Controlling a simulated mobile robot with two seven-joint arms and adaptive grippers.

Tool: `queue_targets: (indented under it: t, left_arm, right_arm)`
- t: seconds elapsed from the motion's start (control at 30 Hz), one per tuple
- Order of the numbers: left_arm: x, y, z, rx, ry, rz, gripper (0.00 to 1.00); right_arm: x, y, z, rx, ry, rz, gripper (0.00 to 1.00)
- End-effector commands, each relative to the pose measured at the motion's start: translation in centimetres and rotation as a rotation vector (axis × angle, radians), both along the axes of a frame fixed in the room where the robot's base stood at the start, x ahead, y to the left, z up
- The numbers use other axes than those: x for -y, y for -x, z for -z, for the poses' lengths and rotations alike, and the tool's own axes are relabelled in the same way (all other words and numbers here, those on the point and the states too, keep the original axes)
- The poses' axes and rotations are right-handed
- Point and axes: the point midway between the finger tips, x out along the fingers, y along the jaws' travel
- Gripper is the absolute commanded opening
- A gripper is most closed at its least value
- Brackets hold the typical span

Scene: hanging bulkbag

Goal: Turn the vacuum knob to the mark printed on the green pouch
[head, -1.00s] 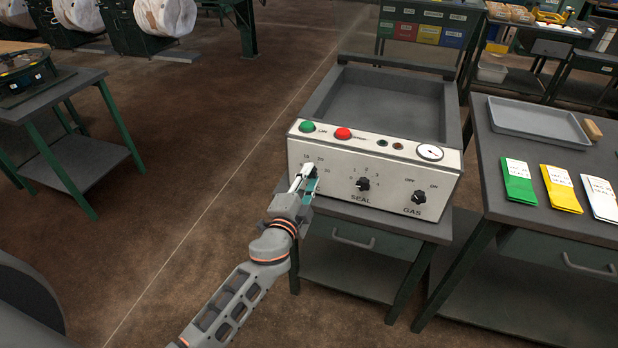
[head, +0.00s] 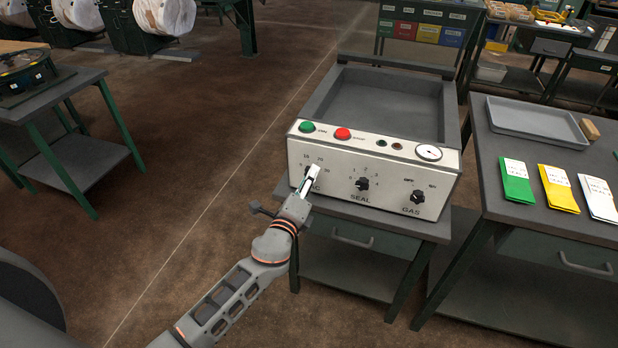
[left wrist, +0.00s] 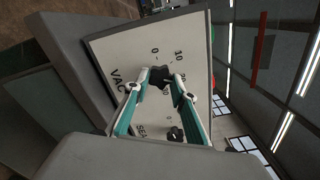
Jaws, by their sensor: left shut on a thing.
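The vacuum knob, a black knob, sits at the left of the machine's white front panel (head: 335,188). In the left wrist view the knob (left wrist: 160,77) shows between my fingertips, with the VAC lettering and dial numbers around it. My left gripper (head: 309,175) is shut on the knob, and in the head view it hides most of the knob and part of the lettering. The green pouch (head: 517,182) lies on the right table with a white printed label too small to read. My right gripper is not in view.
The panel also carries a SEAL knob (head: 362,184), a GAS knob (head: 417,197), a green button (head: 307,127), a red button (head: 342,134) and a gauge (head: 429,152). A yellow pouch (head: 559,188), a white pouch (head: 598,199) and a grey tray (head: 537,122) are on the right table.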

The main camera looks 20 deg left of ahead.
Motion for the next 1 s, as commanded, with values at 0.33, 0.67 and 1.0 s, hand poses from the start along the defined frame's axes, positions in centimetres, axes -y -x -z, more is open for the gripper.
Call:
queue_targets:
  t: [0.33,0.67,1.0]
  left_arm:
    - [0.03,0.01,0.04,0.002,-0.077,0.001,0.04]
    - [0.03,0.01,0.06,0.002,-0.08,0.001,0.04]
    - [0.01,0.01,0.05,0.002,-0.079,0.001,0.42]
  right_arm:
    - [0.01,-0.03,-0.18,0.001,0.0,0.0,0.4]
    - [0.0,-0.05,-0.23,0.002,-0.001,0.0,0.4]
    - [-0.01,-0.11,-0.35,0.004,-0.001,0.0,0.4]
